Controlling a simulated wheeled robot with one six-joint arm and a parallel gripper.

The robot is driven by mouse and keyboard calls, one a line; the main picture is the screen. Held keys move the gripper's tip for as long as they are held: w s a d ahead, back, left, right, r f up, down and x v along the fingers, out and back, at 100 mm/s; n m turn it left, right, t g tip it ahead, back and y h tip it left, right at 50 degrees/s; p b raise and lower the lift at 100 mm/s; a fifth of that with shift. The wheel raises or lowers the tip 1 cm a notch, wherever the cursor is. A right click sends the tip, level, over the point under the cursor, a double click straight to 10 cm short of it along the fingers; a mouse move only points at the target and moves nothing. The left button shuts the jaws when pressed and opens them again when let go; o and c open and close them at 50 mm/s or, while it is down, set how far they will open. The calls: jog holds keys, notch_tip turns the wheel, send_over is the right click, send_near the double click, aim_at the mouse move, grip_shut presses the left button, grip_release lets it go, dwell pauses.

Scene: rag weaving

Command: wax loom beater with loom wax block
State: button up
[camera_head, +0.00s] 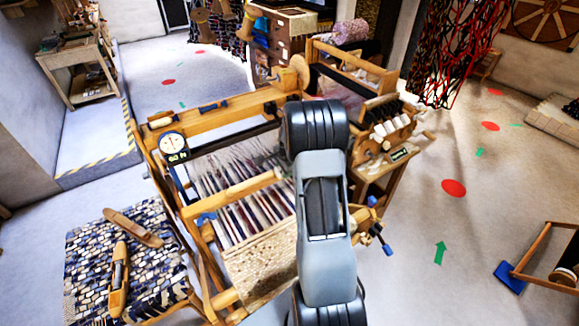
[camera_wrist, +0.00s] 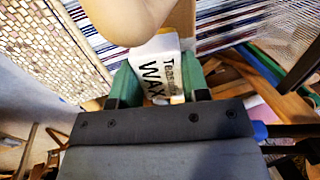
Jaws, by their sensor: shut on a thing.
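The loom wax block (camera_wrist: 160,72) has a white label with the word WAX and is held between the green fingertips of my gripper (camera_wrist: 157,84) in the wrist view. A smooth tan rounded shape above the label hides part of the view; I cannot tell whether it belongs to the block. The loom beater appears to be the wooden bar (camera_head: 234,194) across the warp in the head view. A wooden strip (camera_wrist: 184,18) behind the block may be the same bar; contact cannot be told. In the head view my arm hides the gripper and block.
The loom frame (camera_head: 215,115) carries striped warp threads and woven cloth (camera_head: 262,262). A round dial marked 60 N (camera_head: 173,147) sits at its left. A rag rug (camera_head: 85,262) with wooden shuttles lies left.

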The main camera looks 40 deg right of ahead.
jog(key=shift+s+d, duration=0.15)
jog(key=shift+d, duration=2.15)
jog(key=shift+d, duration=0.15)
jog(key=d, duration=0.3)
jog(key=shift+s+d+b, duration=0.1)
jog(key=shift+d+b, duration=0.05)
jog(key=shift+b, duration=0.25)
jog(key=shift+a, duration=2.3)
jog(key=shift+a, duration=0.15)
